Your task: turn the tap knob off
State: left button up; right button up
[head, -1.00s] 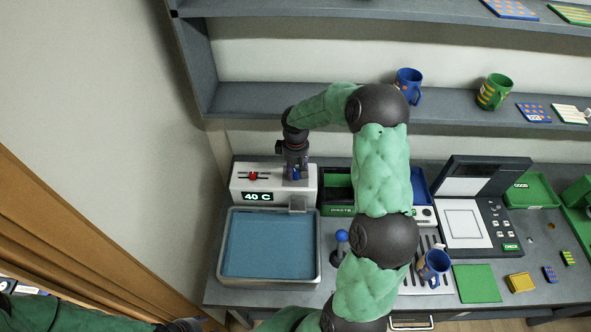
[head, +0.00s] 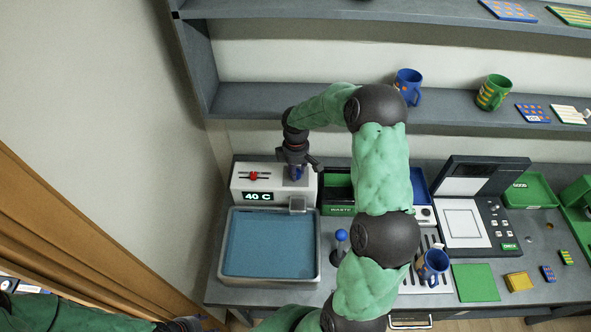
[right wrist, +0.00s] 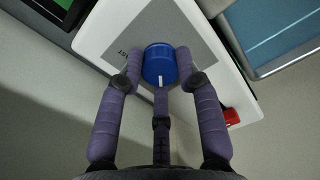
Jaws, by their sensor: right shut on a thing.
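The blue tap knob (right wrist: 160,62) is on top of the white tap unit (head: 240,187), at its right end. My right gripper (head: 296,172) reaches down onto it from above. In the right wrist view, its fingers close around the knob, and a small white mark shows at the knob's near edge. The unit's display (head: 258,196) reads 40 C. The spout (head: 298,204) reaches over the water-filled basin (head: 318,262); I cannot tell whether water runs from it. My left gripper (head: 183,325) is at the bottom edge, too small and cut off to judge.
A red slider (head: 253,176) is on the unit's left part, and a grey label lies by the knob. A green waste bin (head: 338,208) stands close on the right. A blue-topped lever (head: 341,236) is right of the basin. A wall is at left.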

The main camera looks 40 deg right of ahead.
jog(key=shift+s+f, duration=0.15)
jog(key=shift+s, duration=0.05)
jog(key=o, duration=1.1)
jog(key=shift+o, duration=0.2)
jog(key=shift+d, duration=0.1)
jog(key=shift+w, duration=0.1)
jog(key=shift+r, duration=0.65)
notch_tip(320, 180, up, 11)
